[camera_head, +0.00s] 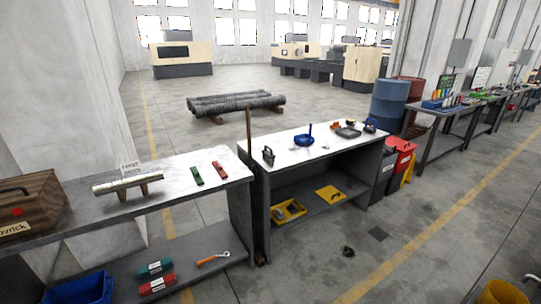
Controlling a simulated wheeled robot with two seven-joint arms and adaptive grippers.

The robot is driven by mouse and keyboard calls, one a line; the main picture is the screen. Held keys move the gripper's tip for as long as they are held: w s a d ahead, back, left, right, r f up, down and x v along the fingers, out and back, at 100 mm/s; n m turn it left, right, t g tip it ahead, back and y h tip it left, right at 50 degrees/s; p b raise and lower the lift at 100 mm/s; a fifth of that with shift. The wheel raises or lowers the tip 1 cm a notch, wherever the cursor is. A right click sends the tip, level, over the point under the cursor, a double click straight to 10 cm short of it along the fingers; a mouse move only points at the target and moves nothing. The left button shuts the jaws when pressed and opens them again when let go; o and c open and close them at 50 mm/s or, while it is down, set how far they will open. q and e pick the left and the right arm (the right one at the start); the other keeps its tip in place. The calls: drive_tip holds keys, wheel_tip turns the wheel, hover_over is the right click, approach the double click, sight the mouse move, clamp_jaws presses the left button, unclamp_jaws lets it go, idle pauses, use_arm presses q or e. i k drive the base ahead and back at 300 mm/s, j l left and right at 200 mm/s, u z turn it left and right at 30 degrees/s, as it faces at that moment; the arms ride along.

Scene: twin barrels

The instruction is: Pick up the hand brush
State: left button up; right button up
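No hand brush can be made out for certain at this distance. A small blue item (303,140) with a short upright part lies on the white top of the middle workbench (285,166); it is too small to tell whether it is a brush. A green item (197,176) and a red item (221,170) lie on the left workbench (180,192); their kind is unclear. Neither of my grippers is in view.
A brown wooden box (35,205) stands at the far left. A blue barrel (388,104) and a reddish barrel (410,88) stand behind the middle bench, beside red and dark bins (402,158). The floor (400,245) at right front is mostly clear.

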sight(269, 156)
drive_tip(key=i+l+u, duration=0.15)
drive_tip(key=i+l, duration=0.15)
drive_tip(key=i+l+u, duration=0.1)
drive_tip(key=i+l, duration=0.2)
drive_tip(key=i+l+u, duration=0.15)
drive_tip(key=i+l, duration=0.25)
drive_tip(key=i+l+u, duration=0.15)
drive_tip(key=i+l, duration=0.25)
drive_tip(key=i+l+u, duration=0.1)
drive_tip(key=i+l, duration=0.2)
drive_tip(key=i+l+u, duration=0.15)
drive_tip(key=l, duration=0.45)
drive_tip(key=i+l+u, duration=0.1)
drive_tip(key=i+l, duration=0.25)
drive_tip(key=i+l+u, duration=0.15)
drive_tip(key=l, duration=0.5)
drive_tip(key=i+j, duration=0.05)
drive_tip(key=i, duration=0.05)
